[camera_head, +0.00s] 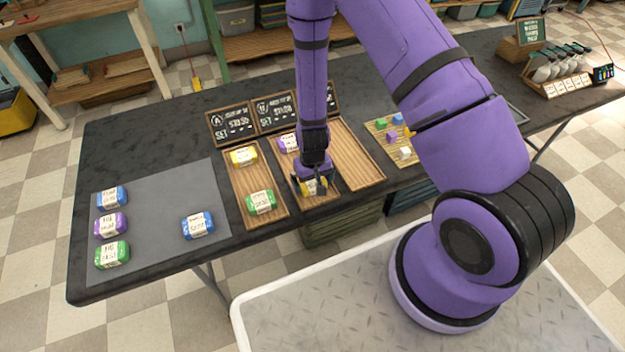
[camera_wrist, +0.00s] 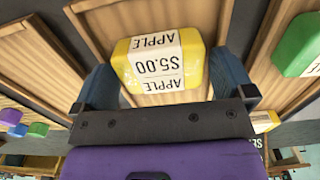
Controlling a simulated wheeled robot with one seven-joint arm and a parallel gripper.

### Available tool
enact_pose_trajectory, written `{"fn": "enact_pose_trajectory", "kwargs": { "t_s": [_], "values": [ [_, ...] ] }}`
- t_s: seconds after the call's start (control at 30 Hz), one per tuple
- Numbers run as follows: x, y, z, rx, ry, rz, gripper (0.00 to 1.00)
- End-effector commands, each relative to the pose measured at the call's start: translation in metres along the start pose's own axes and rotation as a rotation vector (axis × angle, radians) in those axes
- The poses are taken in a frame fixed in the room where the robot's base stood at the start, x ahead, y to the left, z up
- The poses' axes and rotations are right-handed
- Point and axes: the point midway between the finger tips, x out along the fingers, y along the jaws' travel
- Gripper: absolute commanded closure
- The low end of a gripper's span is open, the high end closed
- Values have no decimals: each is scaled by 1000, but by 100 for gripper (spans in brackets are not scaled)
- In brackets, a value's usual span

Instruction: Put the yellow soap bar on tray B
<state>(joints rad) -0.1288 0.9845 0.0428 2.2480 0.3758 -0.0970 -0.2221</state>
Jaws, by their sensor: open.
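The yellow soap bar (camera_head: 310,188) with a white label lies near the front end of tray B (camera_head: 318,203), the middle wooden tray. My gripper (camera_head: 316,184) is over it and hides part of it in the head view. The fingers are apart, one on each side of the bar. A purple soap bar (camera_head: 288,143) lies at the back of tray B.
The left tray (camera_head: 270,222) holds another yellow bar (camera_head: 243,156) and a green bar (camera_head: 261,202). The right tray (camera_head: 352,158) looks empty. Several bars lie on the grey mat (camera_head: 160,225). Chalkboard signs (camera_head: 275,111) stand behind the trays. Small cubes (camera_head: 392,137) sit right.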

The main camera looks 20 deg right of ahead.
Motion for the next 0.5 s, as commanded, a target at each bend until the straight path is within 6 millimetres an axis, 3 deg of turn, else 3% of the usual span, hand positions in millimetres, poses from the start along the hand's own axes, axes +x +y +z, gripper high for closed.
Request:
{"fn": "enact_pose_trajectory", "kwargs": {
  "t_s": [0.17, 0.5],
  "values": [
    [-16, 0, -1, -1, 3, 0, 0],
    [-69, -1, -1, -2, 3, 0, 0]
  ]
}}
